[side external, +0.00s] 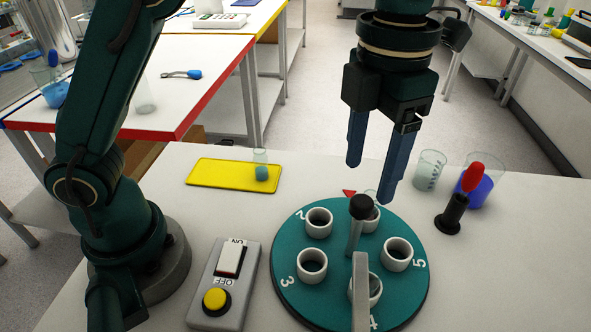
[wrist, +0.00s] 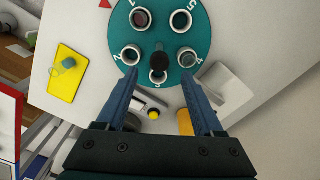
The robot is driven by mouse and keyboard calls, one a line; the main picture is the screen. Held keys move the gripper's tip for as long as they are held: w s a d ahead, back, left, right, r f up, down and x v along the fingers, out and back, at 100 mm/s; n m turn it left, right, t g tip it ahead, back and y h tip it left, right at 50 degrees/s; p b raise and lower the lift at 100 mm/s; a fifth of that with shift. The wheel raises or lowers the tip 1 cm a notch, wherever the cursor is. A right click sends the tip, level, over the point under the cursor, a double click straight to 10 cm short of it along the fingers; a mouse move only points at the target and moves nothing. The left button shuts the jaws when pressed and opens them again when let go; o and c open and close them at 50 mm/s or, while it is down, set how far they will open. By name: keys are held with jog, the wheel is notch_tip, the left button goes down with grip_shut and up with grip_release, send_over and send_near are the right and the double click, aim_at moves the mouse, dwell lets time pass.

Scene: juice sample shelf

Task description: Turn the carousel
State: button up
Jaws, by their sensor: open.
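The carousel (side external: 331,283) is a round teal disc lying flat on the white table, with numbered white cups around it. A dark upright post with a black round knob (side external: 361,207) rises from it; the knob also shows in the wrist view (wrist: 158,60). A red triangle marker (side external: 349,193) lies by the disc's far edge. My gripper (side external: 371,184) is open and empty above the carousel, its blue fingers pointing down. In the wrist view the fingertips (wrist: 160,72) appear on either side of the knob; contact is not visible.
A pale grey upright bar (side external: 360,292) stands at the carousel's near edge. A switch box (side external: 226,278) with a yellow button is left. A yellow tray (side external: 210,173) carries a small vial. Beakers (side external: 429,171) and a red-handled tool in a black stand (side external: 455,212) stand right.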

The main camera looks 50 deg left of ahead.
aim_at(361, 194)
jog(key=c, duration=0.6)
jog(key=shift+w+d+n, duration=0.15)
jog(key=shift+n, duration=0.35)
grip_shut()
jog(key=shift+d+f+n, duration=0.25)
jog(key=shift+n, duration=0.35)
jog(key=shift+f+n+h, duration=0.3)
jog(key=shift+n+h, duration=0.2)
jog(key=shift+n, duration=0.5)
jog(key=a+n, duration=0.1)
jog(key=n, duration=0.1)
jog(key=a+f+n, duration=0.1)
jog(key=n, duration=0.1)
jog(key=w+n+h, duration=0.1)
jog(key=n, duration=0.1)
jog(key=shift+a+f+g, duration=0.15)
jog(key=shift+a+g, duration=0.15)
jog(key=shift+a, duration=0.1)
jog(key=w+a+f+n+t+h, duration=0.2)
jog(key=a+n, duration=1.1)
jog(key=x, duration=0.9)
jog(key=shift+s+d+f, duration=0.15)
jog(key=shift+s+f, duration=0.05)
jog(key=shift+f, duration=0.1)
jog(key=shift+w+d+r, duration=0.1)
jog(key=shift+w+d, duration=0.2)
jog(key=shift+d, duration=0.65)
jog(key=shift+w+d+r, duration=0.1)
jog(key=shift+w+d, duration=0.15)
jog(key=shift+d, duration=0.7)
